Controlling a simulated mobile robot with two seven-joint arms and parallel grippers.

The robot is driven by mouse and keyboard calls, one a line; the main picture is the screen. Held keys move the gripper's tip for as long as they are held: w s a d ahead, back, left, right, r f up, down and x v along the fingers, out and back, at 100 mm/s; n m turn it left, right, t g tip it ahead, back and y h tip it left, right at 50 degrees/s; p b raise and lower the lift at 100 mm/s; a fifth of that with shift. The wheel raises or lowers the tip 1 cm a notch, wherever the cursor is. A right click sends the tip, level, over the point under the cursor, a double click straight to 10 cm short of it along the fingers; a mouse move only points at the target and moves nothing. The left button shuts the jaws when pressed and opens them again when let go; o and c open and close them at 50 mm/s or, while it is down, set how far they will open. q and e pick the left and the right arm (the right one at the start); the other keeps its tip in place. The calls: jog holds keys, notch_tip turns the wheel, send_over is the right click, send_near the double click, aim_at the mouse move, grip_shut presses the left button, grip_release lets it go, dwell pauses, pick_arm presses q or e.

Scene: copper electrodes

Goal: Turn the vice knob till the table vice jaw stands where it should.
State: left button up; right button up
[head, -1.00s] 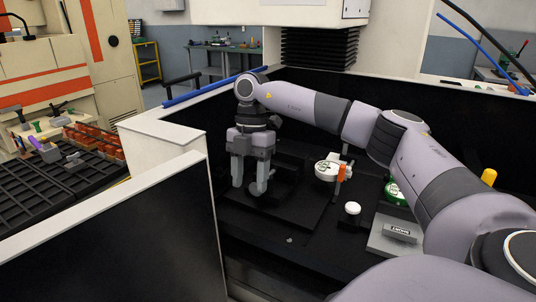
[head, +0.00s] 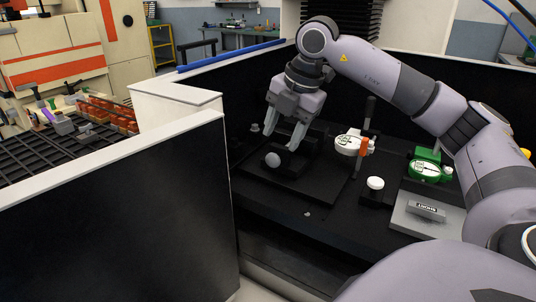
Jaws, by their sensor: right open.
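The table vice (head: 309,172) is a dark block on a black base plate inside the machine enclosure, and its outline is hard to make out against the dark floor. A small grey round knob (head: 272,160) shows at its front. My right gripper (head: 281,140) is open and empty, pointing down just above and behind the knob in the picture, with its fingers apart. I cannot tell whether a finger touches the vice. The vice jaw's exact position is too dark to read. My left gripper is not in view.
A white dial gauge (head: 347,144) with an orange part stands right of the vice. Further right are a white round button (head: 375,184), a green dial gauge (head: 425,171) and a grey plate (head: 420,222). The enclosure wall (head: 120,200) rises at left. Electrodes stand in a rack (head: 112,116) beyond it.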

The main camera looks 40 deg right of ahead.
aim_at(275, 154)
jog(key=b+x, duration=0.3)
jog(key=x, duration=0.1)
jog(key=shift+f, duration=0.35)
jog(key=shift+w+f, duration=0.1)
jog(key=shift+w, duration=0.05)
jog(key=shift+w+a+f, duration=0.1)
jog(key=shift+f, duration=0.2)
jog(key=shift+c, duration=0.4)
jog(key=c, duration=0.8)
